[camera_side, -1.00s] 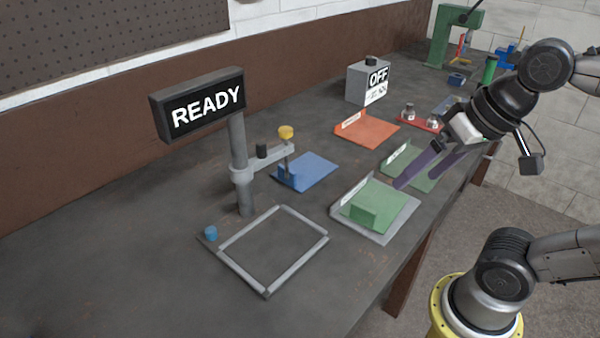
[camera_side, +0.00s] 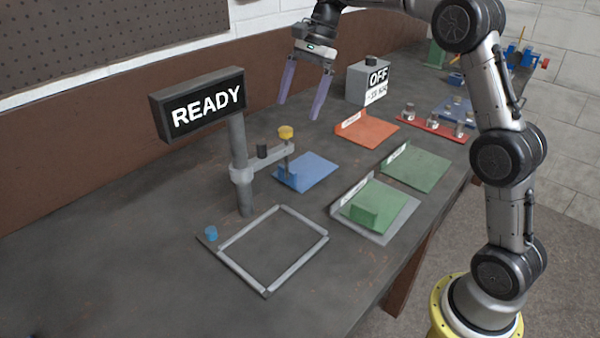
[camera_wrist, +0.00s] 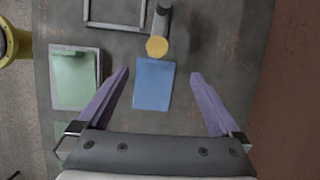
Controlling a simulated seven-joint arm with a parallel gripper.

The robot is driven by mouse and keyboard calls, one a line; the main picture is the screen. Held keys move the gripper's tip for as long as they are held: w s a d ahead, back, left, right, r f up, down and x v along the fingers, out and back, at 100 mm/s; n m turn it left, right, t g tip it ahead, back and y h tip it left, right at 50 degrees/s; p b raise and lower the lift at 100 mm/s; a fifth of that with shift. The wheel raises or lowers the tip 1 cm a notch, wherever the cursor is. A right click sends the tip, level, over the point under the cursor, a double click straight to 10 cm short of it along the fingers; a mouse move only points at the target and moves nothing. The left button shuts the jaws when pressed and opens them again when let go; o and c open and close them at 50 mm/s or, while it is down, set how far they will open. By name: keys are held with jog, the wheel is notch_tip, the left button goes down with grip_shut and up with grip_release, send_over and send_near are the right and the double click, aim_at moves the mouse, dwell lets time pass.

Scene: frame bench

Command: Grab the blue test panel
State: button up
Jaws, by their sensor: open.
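The blue test panel (camera_side: 312,172) is a flat blue plate lying on the bench, with a raised blue edge at its left, beside the post of the READY sign. A yellow knob (camera_side: 286,132) on the post's side arm stands over its left part. In the wrist view the panel (camera_wrist: 154,85) lies between and beyond my fingertips, with the yellow knob at its top edge. My gripper (camera_side: 302,108) is open and empty, above the bench behind the panel, its two purple fingers pointing down. It also shows in the wrist view (camera_wrist: 160,73).
A READY sign (camera_side: 206,104) on a grey post and a grey frame (camera_side: 321,240) stand near the panel. A green panel (camera_side: 383,204) sits on a grey tray. An orange tray (camera_side: 368,131), green tray (camera_side: 418,170) and OFF box (camera_side: 358,82) lie to the right.

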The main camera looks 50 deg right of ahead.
jog(key=shift+m+g+y, duration=0.3)
jog(key=shift+m+g, duration=0.1)
jog(key=shift+g, duration=0.1)
jog(key=f, duration=0.4)
jog(key=w+f, duration=0.1)
jog(key=f, duration=0.4)
jog(key=w+f, duration=0.1)
jog(key=f, duration=0.3)
jog(key=shift+d+f, duration=0.1)
jog(key=shift+f, duration=0.1)
jog(key=shift+a+x, duration=0.1)
jog(key=shift+x, duration=1.45)
jog(key=shift+a+x, duration=0.15)
jog(key=shift+x, duration=1.4)
jog(key=shift+r, duration=0.2)
grip_shut()
